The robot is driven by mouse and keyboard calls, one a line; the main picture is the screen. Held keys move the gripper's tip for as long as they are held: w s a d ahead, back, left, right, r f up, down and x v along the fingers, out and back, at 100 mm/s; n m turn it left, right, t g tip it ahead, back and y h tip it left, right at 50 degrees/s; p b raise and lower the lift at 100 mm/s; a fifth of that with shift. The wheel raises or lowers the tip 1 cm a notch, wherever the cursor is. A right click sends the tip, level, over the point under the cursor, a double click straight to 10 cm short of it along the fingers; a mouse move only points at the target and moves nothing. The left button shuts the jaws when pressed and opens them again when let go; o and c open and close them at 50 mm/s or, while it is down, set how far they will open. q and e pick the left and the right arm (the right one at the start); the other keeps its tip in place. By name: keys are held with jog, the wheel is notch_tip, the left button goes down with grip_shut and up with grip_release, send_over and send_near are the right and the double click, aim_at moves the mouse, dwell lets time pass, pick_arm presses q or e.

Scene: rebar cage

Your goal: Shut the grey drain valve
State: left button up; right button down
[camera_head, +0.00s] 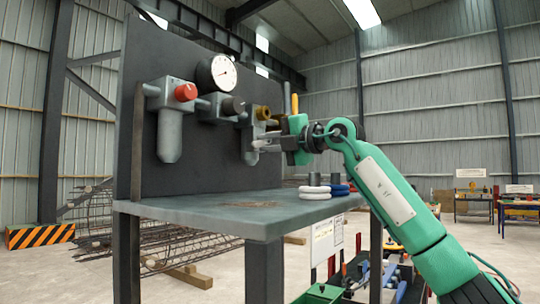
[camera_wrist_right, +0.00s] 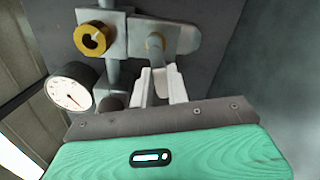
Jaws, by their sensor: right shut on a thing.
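The grey drain valve (camera_wrist_right: 178,38) is on the dark panel in the right wrist view, a grey body with a brass pivot at its middle. Its lever runs down between the fingers of my right gripper (camera_wrist_right: 162,88), which is shut on it. In the head view my right gripper (camera_head: 262,144) reaches in from the right to the lower right of the panel's fittings. There the valve is mostly hidden by the gripper. My left gripper is not in view.
Close by are a brass knob (camera_head: 263,113), a dark knob (camera_head: 233,106), a red knob (camera_head: 186,92) and a round gauge (camera_head: 217,73). White rings (camera_head: 314,192) and blue rings (camera_head: 339,190) lie on the bench (camera_head: 190,207) below the arm.

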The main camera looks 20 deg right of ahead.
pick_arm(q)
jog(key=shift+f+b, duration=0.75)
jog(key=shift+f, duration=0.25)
pick_arm(e)
jog(key=shift+r+m, duration=0.25)
jog(key=shift+m, duration=0.6)
jog(key=shift+r+m, duration=0.25)
jog(key=shift+m, duration=0.6)
jog(key=shift+r, duration=0.1)
jog(key=c, duration=1.4)
grip_release()
jog(key=shift+o, duration=0.2)
